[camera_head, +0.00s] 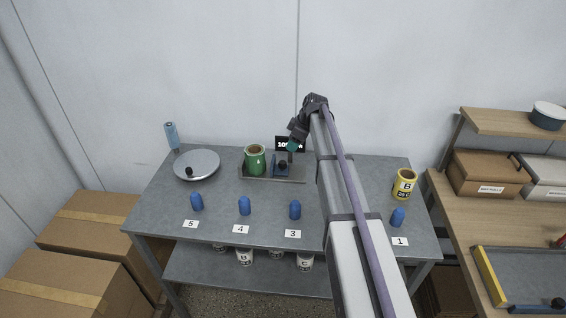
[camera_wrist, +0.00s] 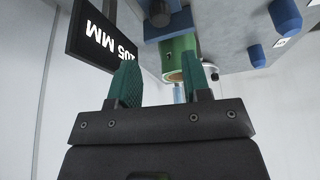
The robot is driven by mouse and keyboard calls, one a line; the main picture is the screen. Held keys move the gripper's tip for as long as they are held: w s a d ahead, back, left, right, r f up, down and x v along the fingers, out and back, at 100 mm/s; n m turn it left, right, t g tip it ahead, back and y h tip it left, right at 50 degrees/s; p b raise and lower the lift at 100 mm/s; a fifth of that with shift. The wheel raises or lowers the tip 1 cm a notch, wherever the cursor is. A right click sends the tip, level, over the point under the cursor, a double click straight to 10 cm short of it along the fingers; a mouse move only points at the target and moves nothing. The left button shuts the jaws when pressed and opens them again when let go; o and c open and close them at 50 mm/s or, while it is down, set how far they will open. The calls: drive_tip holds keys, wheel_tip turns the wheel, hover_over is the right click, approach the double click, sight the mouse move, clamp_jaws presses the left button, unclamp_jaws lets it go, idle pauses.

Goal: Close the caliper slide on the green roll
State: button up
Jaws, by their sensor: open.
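The green roll (camera_head: 255,159) stands upright at the left end of the caliper (camera_head: 290,180) on the grey bench. The caliper's blue slide (camera_head: 274,166) with its black knob (camera_head: 282,165) is right of the roll, with a narrow gap visible between them. In the wrist view, the green roll (camera_wrist: 180,44), the blue slide (camera_wrist: 180,22) and the knob (camera_wrist: 159,13) lie beyond my fingers. My gripper (camera_head: 292,146) is above and behind the slide, near the display. In the wrist view my gripper (camera_wrist: 160,62) has its green fingers apart, with nothing held between them.
A black display (camera_wrist: 92,38) reading 105 MM stands close to my fingers. Several blue pegs (camera_head: 244,206) line the bench front by number cards. A yellow roll (camera_head: 404,184) stands right.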

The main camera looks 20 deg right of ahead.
sight(283, 162)
drive_tip(key=b+x, duration=1)
drive_tip(key=x, duration=0.1)
drive_tip(key=shift+s+f, duration=0.1)
drive_tip(key=shift+f, duration=0.05)
drive_tip(key=shift+r, duration=0.2)
clamp_jaws()
